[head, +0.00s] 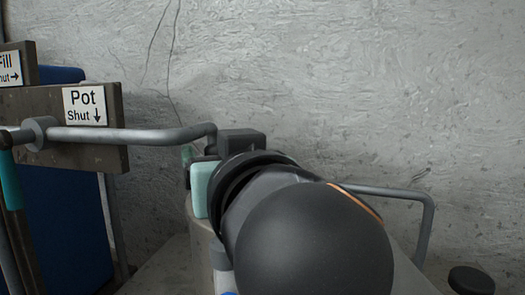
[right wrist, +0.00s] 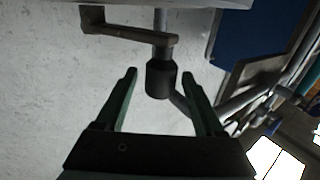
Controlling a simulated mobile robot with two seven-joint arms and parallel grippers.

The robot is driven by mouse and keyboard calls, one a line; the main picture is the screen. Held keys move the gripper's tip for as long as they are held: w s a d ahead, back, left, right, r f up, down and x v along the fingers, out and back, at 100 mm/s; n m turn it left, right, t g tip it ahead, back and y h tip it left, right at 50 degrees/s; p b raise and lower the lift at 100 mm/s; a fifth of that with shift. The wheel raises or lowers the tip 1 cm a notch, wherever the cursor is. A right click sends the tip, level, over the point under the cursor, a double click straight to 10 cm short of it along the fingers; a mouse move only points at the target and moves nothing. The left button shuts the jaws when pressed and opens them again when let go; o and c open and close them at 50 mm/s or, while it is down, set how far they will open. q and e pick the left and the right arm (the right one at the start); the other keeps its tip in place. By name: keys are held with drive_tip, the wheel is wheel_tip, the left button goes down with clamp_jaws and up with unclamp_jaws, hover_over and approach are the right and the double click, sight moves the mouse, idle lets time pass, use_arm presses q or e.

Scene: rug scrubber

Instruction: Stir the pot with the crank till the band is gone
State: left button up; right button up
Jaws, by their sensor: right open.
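My right gripper (right wrist: 159,71) is open, its two green fingers reaching up in the right wrist view. A black cylindrical grip (right wrist: 161,80) shows between and beyond the fingertips; contact cannot be told. A brown bent crank-like arm (right wrist: 130,32) is above it, near a grey rod. In the head view, my dark right wrist hides most of the gripper. A grey bent lever (head: 130,134) runs from the board marked "Pot, Shut ↓" (head: 85,107) toward a dark block (head: 240,143) behind my wrist. The pot's inside and the band do not show. My left gripper is not in view.
A board marked "Fill" (head: 12,62) and a blue panel (head: 60,225) stand at the left. A teal handle (head: 9,180) is at the left edge. A grey bent rail (head: 425,220) and a dark round knob (head: 471,280) are at the right. A concrete wall (head: 390,80) closes the back.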

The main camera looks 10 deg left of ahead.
clamp_jaws()
idle(0.5)
idle(0.8)
